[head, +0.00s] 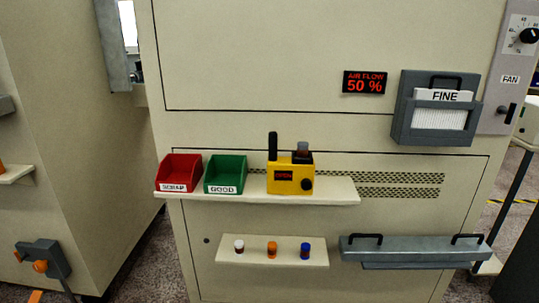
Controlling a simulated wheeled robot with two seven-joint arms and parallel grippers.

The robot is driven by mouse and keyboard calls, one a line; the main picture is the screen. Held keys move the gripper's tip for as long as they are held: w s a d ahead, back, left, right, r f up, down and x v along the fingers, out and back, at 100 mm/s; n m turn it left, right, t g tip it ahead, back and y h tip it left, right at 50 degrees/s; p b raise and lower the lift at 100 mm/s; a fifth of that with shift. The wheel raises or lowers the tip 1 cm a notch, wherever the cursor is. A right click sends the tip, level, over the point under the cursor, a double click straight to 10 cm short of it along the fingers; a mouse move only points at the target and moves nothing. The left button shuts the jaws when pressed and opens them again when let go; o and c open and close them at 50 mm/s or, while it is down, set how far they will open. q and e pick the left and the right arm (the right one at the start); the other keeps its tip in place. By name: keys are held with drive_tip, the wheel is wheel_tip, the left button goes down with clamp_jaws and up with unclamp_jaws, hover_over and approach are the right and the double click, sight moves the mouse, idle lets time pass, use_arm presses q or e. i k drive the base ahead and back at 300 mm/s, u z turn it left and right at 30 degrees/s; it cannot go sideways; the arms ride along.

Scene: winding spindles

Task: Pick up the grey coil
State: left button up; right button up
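A small dark grey cylinder with a reddish band (303,149) stands upright in the top of a yellow device (283,178) on the upper shelf. It is the only grey coil-like piece I can make out, and its lower end is hidden in the device. The yellow device has a black post, a dark knob and a small red-lit display. On the lower shelf stand a white-topped coil (239,246), an orange coil (272,249) and a blue coil (305,251), apart from each other. Neither of my grippers shows in the head view.
A red bin (180,172) and a green bin (226,174) sit left of the yellow device on the upper shelf (350,196). A grey cover with two black handles (411,250) is right of the lower shelf (225,251). A grey holder (433,136) marked FINE hangs above.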

sight(302, 149)
drive_tip(key=u, duration=0.75)
drive_tip(key=i, duration=0.95)
drive_tip(key=z, duration=1.1)
